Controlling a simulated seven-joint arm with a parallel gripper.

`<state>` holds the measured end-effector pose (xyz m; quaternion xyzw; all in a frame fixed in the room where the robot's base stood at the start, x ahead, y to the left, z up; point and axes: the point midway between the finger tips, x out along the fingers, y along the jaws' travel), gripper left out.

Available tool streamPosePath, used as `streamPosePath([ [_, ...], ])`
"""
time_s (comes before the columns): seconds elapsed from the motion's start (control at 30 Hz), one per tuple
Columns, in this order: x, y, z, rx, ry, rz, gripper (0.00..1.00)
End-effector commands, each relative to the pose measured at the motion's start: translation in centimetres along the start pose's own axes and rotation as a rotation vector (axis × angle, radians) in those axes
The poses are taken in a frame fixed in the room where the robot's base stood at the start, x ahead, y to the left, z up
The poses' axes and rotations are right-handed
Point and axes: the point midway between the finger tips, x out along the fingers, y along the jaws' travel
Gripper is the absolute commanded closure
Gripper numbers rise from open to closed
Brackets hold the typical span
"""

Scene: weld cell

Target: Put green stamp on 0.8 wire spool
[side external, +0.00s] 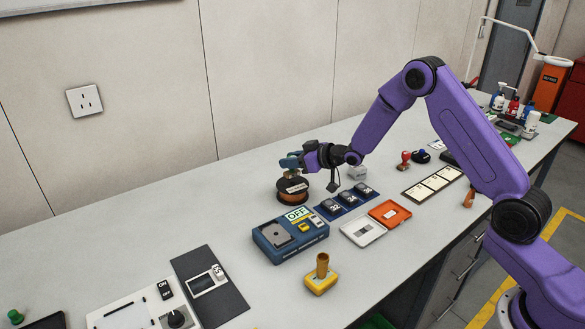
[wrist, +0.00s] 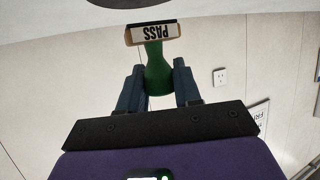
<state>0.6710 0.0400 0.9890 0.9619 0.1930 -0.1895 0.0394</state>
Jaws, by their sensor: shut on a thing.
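My gripper (wrist: 160,88) is shut on the green stamp (wrist: 155,68) in the wrist view, one finger on each side of its handle. The stamp's face block is at the upper end, with PASS appearing upside down. In the side view my gripper (side external: 289,161) points left, close above a copper-coloured wire spool (side external: 291,196) with a black top. I cannot tell whether the stamp touches the spool. The spool's label is too small to read, so its size is unclear. A dark rounded edge (wrist: 130,3) shows at the top of the wrist view.
A blue device marked OFF (side external: 268,238) stands in front of the spool. A blue tray with round dark items (side external: 349,199) is at its right, near an orange-lidded case (side external: 390,213). A yellow joystick (side external: 321,279) stands near the front edge. The bench left of the spool is clear.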

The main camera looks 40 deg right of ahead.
Motion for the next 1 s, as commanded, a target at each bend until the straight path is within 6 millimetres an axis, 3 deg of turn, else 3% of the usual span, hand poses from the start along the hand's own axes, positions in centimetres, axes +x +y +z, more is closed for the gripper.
streamPosePath([
  [0.03, 0.3, 0.0, 1.0, 0.001, -0.006, -0.001, 0.97],
  [0.2, 0.8, 0.0, 2.3, 0.001, -0.003, 0.0, 0.97],
  [0.63, 1.0, 0.0, 2.7, 0.001, -0.002, 0.0, 0.97],
  [0.67, 1.0, 0.0, 2.7, 0.0, -0.002, 0.0, 0.57],
  [0.7, 1.0, 0.0, 2.7, 0.0, -0.002, 0.0, 0.44],
  [1.0, 0.9, 0.0, 2.6, 0.001, -0.003, 0.0, 0.41],
])
